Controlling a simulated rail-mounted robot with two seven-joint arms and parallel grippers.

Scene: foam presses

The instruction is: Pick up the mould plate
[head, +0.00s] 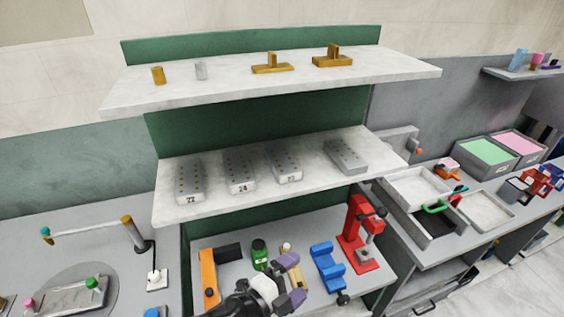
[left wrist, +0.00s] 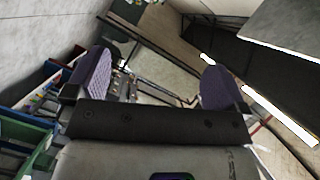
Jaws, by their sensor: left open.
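Several grey mould plates with rows of small studs or holes lie on the middle shelf in the head view. From left to right they are a plate marked 72 (head: 190,184), one marked 24 (head: 239,170), one with a label I cannot read surely (head: 283,165), and one with no label visible (head: 346,156). My left gripper (head: 293,279), with purple fingertips, is open and empty, below the shelf and in front of the lower bench. Its spread fingers also show in the left wrist view (left wrist: 155,84). My right gripper is not in view.
The middle shelf (head: 170,215) has a front edge above my left gripper. The top shelf (head: 225,92) holds brass pieces. A red press (head: 354,235), a blue vise-like tool (head: 328,267) and a green bottle (head: 259,254) stand near the gripper. Trays (head: 418,186) are at right.

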